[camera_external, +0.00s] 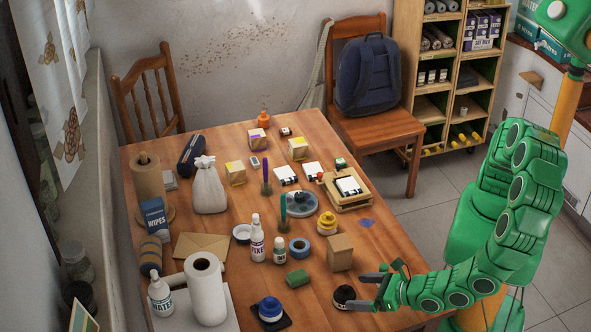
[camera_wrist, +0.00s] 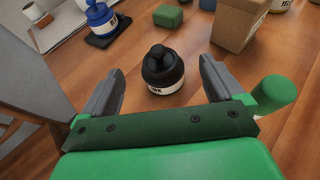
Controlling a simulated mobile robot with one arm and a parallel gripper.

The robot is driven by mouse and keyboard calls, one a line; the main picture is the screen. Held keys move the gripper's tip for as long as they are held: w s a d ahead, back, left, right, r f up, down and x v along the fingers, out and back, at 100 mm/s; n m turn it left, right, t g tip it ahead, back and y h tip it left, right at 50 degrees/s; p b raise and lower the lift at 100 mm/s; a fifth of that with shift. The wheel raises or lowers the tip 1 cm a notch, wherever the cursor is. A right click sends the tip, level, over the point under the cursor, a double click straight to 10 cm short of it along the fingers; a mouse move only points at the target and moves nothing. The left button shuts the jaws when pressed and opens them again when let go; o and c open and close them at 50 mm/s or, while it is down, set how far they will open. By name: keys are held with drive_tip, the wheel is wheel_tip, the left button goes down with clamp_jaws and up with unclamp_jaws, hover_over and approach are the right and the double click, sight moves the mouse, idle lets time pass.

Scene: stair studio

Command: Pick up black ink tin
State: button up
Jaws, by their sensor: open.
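The black ink tin (camera_wrist: 162,72) is a small round container with a black knobbed lid and a white label band. In the wrist view it stands upright on the wooden table, ahead of and between the two fingers of my gripper (camera_wrist: 162,88). The fingers are apart and hold nothing. In the external view the tin (camera_external: 344,296) is near the front right edge of the table, just left of my gripper (camera_external: 371,291). Whether the fingertips reach around its sides is hard to tell.
A blue tin (camera_wrist: 98,16) on a dark pad, a green block (camera_wrist: 168,15) and a cardboard box (camera_wrist: 238,22) stand beyond the tin. A paper roll (camera_external: 206,288) and a glue bottle (camera_external: 257,238) stand farther left. Bare table surrounds the tin.

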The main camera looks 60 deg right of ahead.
sight(347, 292)
drive_tip(key=shift+s+a+f, duration=0.1)
drive_tip(key=shift+f, duration=0.05)
drive_tip(key=shift+x, duration=3.85)
drive_tip(key=c, duration=1.3)
